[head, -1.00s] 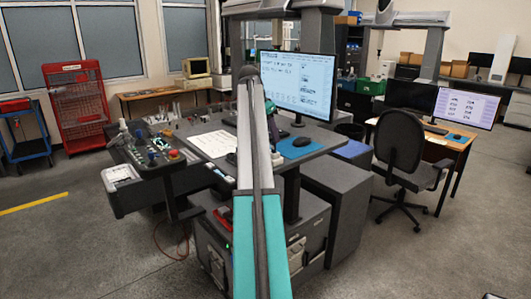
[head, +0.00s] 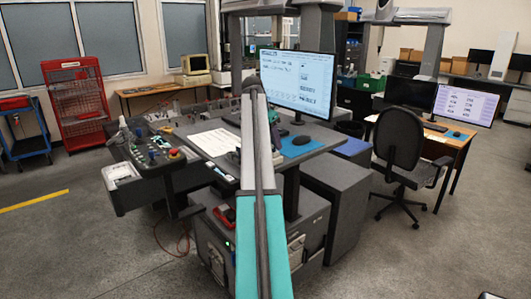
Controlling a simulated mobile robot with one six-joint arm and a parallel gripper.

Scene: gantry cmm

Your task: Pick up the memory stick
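I cannot make out the memory stick in the head view; it is too small to tell or hidden behind my arm. My arm rises from the bottom middle and reaches over the grey desk (head: 318,146), covering part of its top. A teal and dark piece of my arm shows just right of the long link, low over the desk. My gripper is not visible; the arm link blocks the view of that area.
On the desk are a monitor (head: 297,82), a keyboard (head: 286,122), a blue mouse mat (head: 297,146) and white paper sheets (head: 215,141). A control panel (head: 154,151) stands at the left. An office chair (head: 404,152) stands at the right. Floor is clear at lower left.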

